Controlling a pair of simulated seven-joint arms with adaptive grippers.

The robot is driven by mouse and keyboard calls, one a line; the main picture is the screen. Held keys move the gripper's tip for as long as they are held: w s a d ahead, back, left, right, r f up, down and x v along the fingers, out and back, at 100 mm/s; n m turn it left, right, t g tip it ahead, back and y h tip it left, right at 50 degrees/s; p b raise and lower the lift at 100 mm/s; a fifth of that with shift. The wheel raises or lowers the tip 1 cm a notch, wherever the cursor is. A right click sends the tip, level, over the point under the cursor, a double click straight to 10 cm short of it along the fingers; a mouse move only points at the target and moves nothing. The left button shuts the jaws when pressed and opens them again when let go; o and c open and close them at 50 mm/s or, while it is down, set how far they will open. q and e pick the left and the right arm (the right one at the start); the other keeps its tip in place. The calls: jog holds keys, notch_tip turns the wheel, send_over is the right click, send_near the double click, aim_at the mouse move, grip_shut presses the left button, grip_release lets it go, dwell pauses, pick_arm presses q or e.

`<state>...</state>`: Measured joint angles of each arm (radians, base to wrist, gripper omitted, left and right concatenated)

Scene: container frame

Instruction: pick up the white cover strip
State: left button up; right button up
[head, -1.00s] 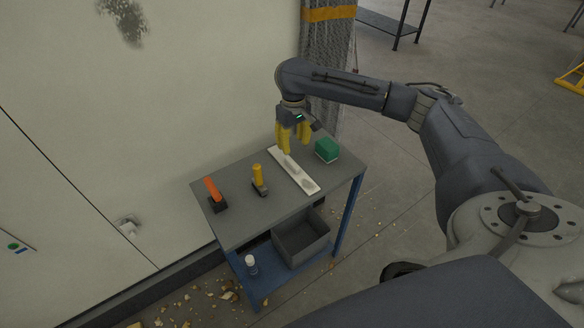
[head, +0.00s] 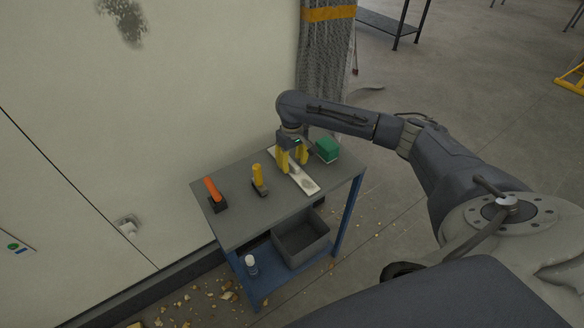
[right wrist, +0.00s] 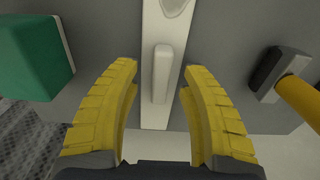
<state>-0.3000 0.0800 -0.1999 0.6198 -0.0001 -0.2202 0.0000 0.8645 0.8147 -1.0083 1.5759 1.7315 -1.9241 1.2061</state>
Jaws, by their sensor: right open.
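The white cover strip (head: 305,183) lies flat on the grey table top, with a raised handle-like bar and a grey patch near one end. It also shows in the right wrist view (right wrist: 151,109), running upright through the middle. My right gripper (head: 293,170) is low over the strip's far part in the head view. In the right wrist view its yellow fingers (right wrist: 158,75) are open, one on each side of the strip's raised bar (right wrist: 162,72), with nothing between them gripped. Whether the fingertips touch the table cannot be told. My left gripper is not in view.
A green block (head: 327,149) stands close to the right of the strip. A yellow-handled tool (head: 258,178) and an orange-handled tool (head: 212,190) are to the left. The lower shelf holds a grey bin (head: 300,240) and a white-capped bottle (head: 251,264). A wall rises behind the table.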

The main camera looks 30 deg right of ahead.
aim_at(292, 162)
jog(key=shift+o, duration=0.3)
jog(key=shift+f, duration=0.2)
grip_shut()
notch_tip(292, 162, up, 20)
dwell(1.0)
